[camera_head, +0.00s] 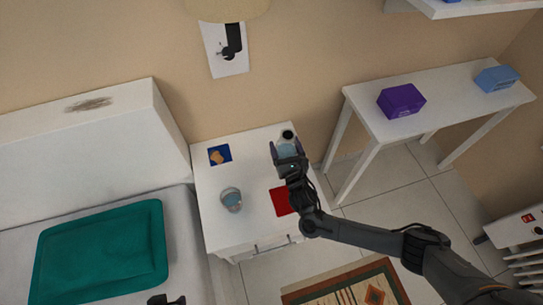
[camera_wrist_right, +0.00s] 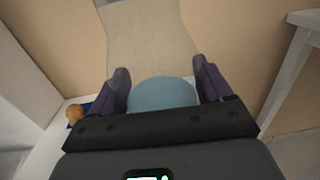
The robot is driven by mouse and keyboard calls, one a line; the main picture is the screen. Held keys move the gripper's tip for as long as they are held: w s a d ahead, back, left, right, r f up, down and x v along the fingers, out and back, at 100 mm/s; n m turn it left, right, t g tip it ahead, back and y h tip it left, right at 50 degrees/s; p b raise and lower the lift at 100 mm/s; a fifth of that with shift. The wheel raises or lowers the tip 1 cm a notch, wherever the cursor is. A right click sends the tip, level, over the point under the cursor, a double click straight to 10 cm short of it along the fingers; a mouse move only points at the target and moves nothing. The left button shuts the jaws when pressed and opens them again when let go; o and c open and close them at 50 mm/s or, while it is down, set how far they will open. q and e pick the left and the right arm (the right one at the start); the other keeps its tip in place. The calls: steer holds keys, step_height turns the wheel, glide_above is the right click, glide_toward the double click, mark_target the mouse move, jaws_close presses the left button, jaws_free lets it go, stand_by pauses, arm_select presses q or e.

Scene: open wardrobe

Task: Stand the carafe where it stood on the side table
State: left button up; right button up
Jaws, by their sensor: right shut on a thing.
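The carafe (camera_head: 287,150) is clear with pale blue water in it. My right gripper (camera_head: 288,156) is shut on it at the back right of the white side table (camera_head: 253,172). In the right wrist view, the carafe (camera_wrist_right: 162,93) sits between both fingers of the gripper (camera_wrist_right: 162,88). I cannot tell whether its base touches the tabletop. A red square (camera_head: 284,202) lies on the tabletop in front of it, partly behind my arm. A dark part at the bottom edge looks like my left gripper (camera_head: 167,300); its fingers are cut off.
A glass of blue water (camera_head: 231,199) stands at the table's front left. A small brown thing (camera_head: 217,157) lies on a blue square (camera_head: 225,149) at the back left. A wall lamp (camera_head: 232,45) hangs above. A bed with a green cushion (camera_head: 100,255) is left; a white bench (camera_head: 440,100) is right.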

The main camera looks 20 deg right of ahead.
steer(key=shift+w+a+f+b, duration=0.6)
steer(key=shift+f+b, duration=0.25)
steer(key=shift+f, duration=0.35)
steer(key=shift+w+a+f+b, duration=0.5)
steer(key=shift+w+f+b, duration=0.35)
steer(key=shift+f, duration=0.35)
steer(key=shift+w+a+f+b, duration=0.55)
steer(key=shift+f+b, duration=0.35)
steer(key=shift+f, duration=0.3)
steer(key=shift+r, duration=0.1)
steer(key=shift+f, duration=0.2)
steer(key=o, duration=1.4)
steer(key=shift+r, duration=0.1)
